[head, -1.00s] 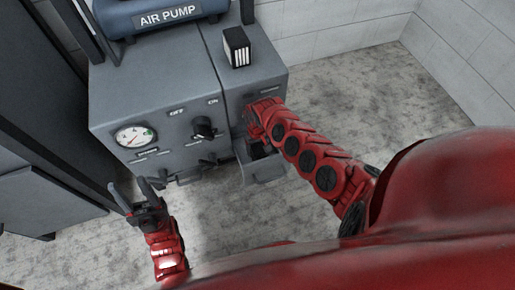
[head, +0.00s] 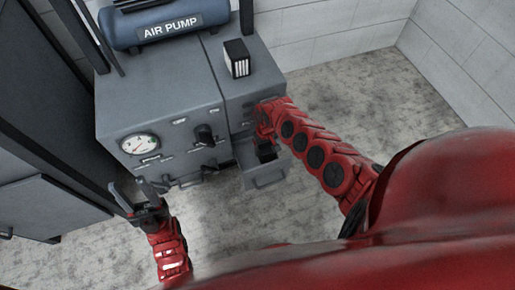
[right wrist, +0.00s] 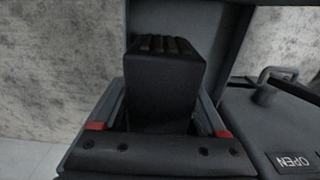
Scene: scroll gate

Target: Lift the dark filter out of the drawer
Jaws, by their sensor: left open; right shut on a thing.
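The dark filter (right wrist: 164,85) is a black block with ribs along its top edge in the right wrist view. My right gripper (right wrist: 160,125) is shut on it, with a finger along each side. In the head view my right gripper (head: 265,137) is over the open drawer (head: 263,178), and a dark part of the filter (head: 266,153) shows just below it. I cannot tell how far the filter stands clear of the drawer. My left gripper (head: 135,195) is open and empty, in front of the cabinet at the left.
The grey cabinet (head: 160,90) carries a gauge (head: 139,143), a knob (head: 204,134) and a blue air pump (head: 165,22). A second filter with pale stripes (head: 238,60) stands on top. A handle (right wrist: 270,85) and an OPEN label show in the right wrist view.

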